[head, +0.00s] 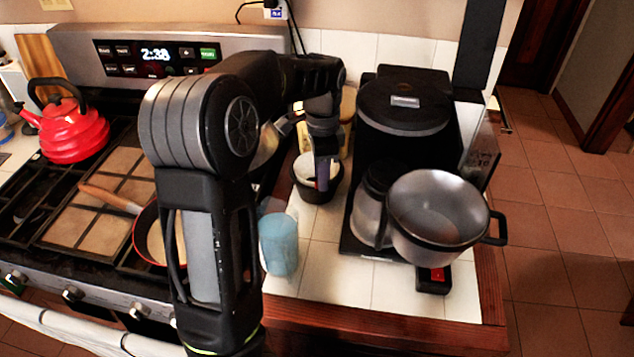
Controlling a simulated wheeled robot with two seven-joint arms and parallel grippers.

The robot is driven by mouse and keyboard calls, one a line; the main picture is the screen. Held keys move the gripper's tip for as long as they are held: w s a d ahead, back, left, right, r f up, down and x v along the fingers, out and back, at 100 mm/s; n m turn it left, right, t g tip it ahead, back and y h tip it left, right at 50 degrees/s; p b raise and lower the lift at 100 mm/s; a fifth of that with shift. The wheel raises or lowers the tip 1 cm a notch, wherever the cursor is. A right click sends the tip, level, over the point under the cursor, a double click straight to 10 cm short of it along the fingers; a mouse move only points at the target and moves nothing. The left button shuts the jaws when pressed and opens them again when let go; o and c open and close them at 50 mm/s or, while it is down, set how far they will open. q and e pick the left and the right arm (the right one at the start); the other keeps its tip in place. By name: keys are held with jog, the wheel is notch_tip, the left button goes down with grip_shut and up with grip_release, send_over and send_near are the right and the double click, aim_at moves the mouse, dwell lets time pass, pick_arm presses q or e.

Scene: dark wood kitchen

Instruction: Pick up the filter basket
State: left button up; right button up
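The filter basket (305,190) looks to be the small black round cup with a white lining, standing on the white tiled counter left of the coffee maker (405,125). My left arm reaches over the stove from the front and bends down to it. My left gripper (322,175) points down at the basket, with its fingers over the basket's opening and near its right rim. The fingers overlap in this view, so their gap and any contact with the rim are hidden. My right gripper is not in view.
A grey pot (440,215) with a black handle stands before the coffee maker, beside the glass carafe (368,215). A blue cup (279,243) stands in front of the basket. A red kettle (68,130) and a pan (150,235) are on the stove.

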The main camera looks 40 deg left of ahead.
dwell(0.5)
pick_arm(q)
grip_shut()
dwell(1.3)
